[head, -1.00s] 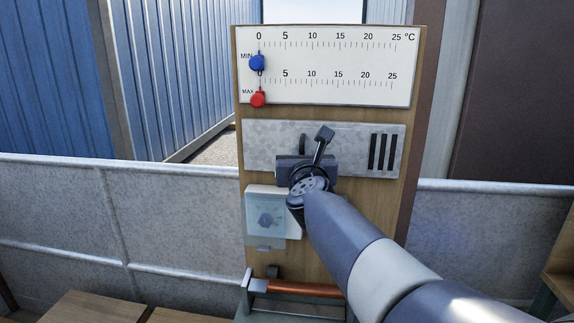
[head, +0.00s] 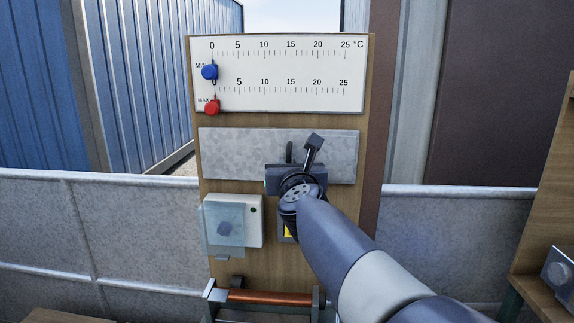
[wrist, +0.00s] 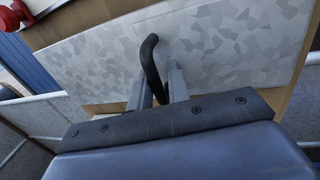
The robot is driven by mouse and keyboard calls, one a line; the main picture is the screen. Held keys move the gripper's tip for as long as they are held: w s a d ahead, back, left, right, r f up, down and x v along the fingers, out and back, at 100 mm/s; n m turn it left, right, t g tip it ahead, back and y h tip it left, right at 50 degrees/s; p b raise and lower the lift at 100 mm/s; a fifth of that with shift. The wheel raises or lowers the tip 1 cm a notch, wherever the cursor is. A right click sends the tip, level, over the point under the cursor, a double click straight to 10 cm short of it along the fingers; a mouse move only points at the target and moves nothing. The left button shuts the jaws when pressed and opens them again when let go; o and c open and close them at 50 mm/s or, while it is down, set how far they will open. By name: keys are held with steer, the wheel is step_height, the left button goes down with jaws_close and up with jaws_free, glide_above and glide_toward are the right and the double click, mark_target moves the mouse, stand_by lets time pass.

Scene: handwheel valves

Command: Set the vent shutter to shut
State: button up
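The vent shutter (head: 230,150) is a flat grey mottled metal plate across the middle of the wooden panel. No dark slots show on its visible face. Its black bar handle (head: 289,151) stands right of the plate's middle and also shows in the wrist view (wrist: 151,62). My gripper (wrist: 160,80) has one finger on each side of the handle, close together, and looks shut on it. In the head view my gripper and wrist hide the plate's lower middle edge.
Above are a white scale board (head: 280,75), a blue MIN knob (head: 210,72) and a red MAX knob (head: 212,107). A pale box with a clear cover (head: 225,222) sits below left. Lower down is an orange-brown bar (head: 268,297). A wooden bench (head: 545,245) stands right.

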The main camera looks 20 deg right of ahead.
steer(key=s+a+p, duration=0.2)
steer(key=s, duration=0.8)
steer(key=shift+s, duration=0.35)
steer(key=shift+w, duration=0.15)
steer(key=shift+w+d+b, duration=0.35)
steer(key=shift+w, duration=1.4)
steer(key=shift+w+d+b, duration=0.3)
steer(key=shift+w, duration=1.4)
steer(key=shift+w+d+b, duration=0.35)
steer(key=shift+w, duration=1.4)
steer(key=shift+w+a, duration=0.1)
